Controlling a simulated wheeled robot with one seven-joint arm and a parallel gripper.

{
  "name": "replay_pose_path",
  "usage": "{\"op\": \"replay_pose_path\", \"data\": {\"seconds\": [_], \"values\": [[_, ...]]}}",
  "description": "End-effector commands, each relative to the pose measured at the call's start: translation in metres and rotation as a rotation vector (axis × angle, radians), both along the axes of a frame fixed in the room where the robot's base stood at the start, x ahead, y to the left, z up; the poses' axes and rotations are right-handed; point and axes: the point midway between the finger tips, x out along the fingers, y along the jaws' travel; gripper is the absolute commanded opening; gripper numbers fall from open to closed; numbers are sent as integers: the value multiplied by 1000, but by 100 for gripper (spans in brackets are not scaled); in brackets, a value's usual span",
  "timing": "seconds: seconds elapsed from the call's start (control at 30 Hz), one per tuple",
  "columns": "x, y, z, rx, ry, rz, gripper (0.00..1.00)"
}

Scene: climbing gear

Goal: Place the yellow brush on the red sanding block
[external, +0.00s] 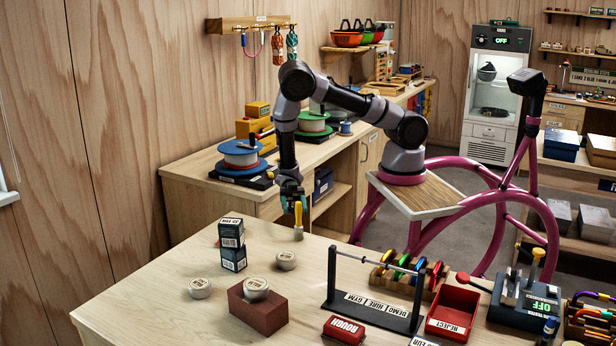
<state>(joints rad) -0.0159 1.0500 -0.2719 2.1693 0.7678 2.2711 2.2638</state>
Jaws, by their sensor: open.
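The yellow brush (298,217) stands upright on the wooden table, handle up and pale bristle end down. My gripper (293,203) is open, pointing down at the top of the brush's handle. I cannot tell whether the handle is between the fingers or just in front of them. A red block labelled ROUGH (344,330), which looks like the red sanding block, lies at the front of the table, to the right of and nearer than the brush. Its visible top is bare.
A brick-red block (258,313) carries a round tin (256,289). Two more tins (200,288) (286,260) and stacked dark boxes (232,245) stand nearby. A black bar stand (372,308) stands behind the ROUGH block, and a red REJECT tray (453,297) lies to its right.

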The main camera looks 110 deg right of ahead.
Motion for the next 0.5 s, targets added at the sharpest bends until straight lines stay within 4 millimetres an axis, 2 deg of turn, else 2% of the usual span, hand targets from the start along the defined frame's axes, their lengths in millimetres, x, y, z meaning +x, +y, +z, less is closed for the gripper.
{"op": "replay_pose_path", "data": {"seconds": [0.2, 0.5], "values": [[4, 36, 0, 1, 1, 6, 61], [6, 64, 1, 2, 1, 5, 61]]}}
